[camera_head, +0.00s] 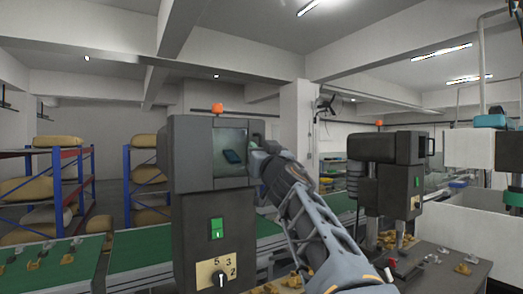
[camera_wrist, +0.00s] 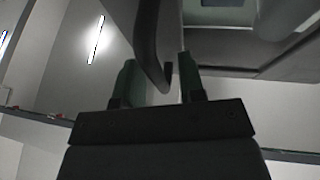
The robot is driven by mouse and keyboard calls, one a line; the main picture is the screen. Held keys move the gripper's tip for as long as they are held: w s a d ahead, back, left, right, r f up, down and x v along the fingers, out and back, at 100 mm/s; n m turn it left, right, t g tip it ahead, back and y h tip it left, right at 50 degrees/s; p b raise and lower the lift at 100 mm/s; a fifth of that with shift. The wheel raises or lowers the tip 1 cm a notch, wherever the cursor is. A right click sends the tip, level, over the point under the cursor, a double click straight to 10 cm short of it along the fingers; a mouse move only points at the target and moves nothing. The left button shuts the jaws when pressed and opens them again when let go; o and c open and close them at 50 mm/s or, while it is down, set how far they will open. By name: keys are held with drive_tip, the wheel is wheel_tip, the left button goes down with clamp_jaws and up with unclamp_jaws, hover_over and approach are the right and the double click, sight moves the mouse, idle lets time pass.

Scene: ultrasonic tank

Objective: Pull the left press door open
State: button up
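The left press (camera_head: 212,210) stands left of centre in the head view, a dark grey column with a boxy head (camera_head: 190,150). A pale teal window with a dark blue shape behind it shows on the head's face. My gripper (camera_head: 258,152) is at the right edge of this head and partly hides it. In the wrist view, the two fingers of my gripper (camera_wrist: 160,82) are apart. A dark curved handle (camera_wrist: 147,45) comes down between them, with visible gaps to both fingers. I cannot tell whether the door is ajar.
A second press (camera_head: 392,165) with a side handle stands to the right. Green conveyors (camera_head: 150,250) run behind the left press. Blue and orange shelves (camera_head: 62,185) with sacks are at the left. Small brass-coloured parts lie on the table (camera_head: 430,272) at lower right.

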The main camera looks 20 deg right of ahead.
clamp_jaws()
idle(0.3)
idle(0.3)
